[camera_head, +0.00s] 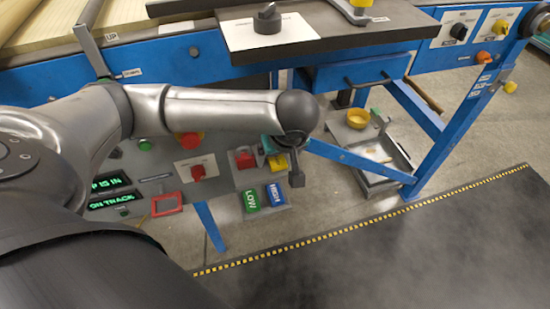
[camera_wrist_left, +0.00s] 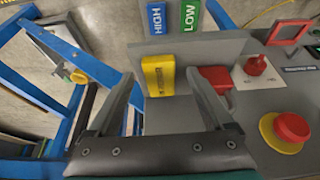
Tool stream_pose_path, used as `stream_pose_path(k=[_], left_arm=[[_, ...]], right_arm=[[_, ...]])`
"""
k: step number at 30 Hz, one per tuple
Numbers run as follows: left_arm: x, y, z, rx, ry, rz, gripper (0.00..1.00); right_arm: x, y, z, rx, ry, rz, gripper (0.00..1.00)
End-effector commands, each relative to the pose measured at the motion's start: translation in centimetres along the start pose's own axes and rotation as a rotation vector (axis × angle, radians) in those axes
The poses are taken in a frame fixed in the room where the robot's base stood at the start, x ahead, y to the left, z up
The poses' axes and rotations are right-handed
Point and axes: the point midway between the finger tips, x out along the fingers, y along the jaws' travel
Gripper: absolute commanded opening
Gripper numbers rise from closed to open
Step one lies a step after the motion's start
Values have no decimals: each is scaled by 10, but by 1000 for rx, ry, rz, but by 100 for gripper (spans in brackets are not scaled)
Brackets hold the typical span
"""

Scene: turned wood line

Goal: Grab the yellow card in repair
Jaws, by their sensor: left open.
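The yellow card (camera_wrist_left: 158,75) stands upright against a grey panel in the left wrist view, with a red block-like piece (camera_wrist_left: 216,82) to its right. In the head view the yellow card (camera_head: 278,162) is partly hidden by my left gripper. My left gripper (camera_head: 296,177) hangs over the panel's right end. In the left wrist view its two fingers (camera_wrist_left: 160,78) are apart, one at each side of the card in the picture. The card is not clasped, and I cannot tell how far in front of it the fingertips are. I can read no "repair" label. My right gripper is not in view.
Blue HIGH (camera_head: 275,195) and green LOW (camera_head: 251,200) plates sit below the card. A red emergency button (camera_wrist_left: 290,128) and a red knob (camera_head: 198,172) are nearby.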

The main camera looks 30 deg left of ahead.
Motion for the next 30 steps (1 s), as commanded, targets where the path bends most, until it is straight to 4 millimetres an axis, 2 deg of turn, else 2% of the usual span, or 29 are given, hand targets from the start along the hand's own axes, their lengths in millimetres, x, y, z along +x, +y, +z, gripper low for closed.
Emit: stream_pose_path(k=[11, 30], left_arm=[[3, 0, 0, 0, 1, 1, 85], [3, 0, 0, 0, 0, 0, 13]], right_arm=[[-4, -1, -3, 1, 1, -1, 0], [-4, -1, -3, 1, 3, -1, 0]])
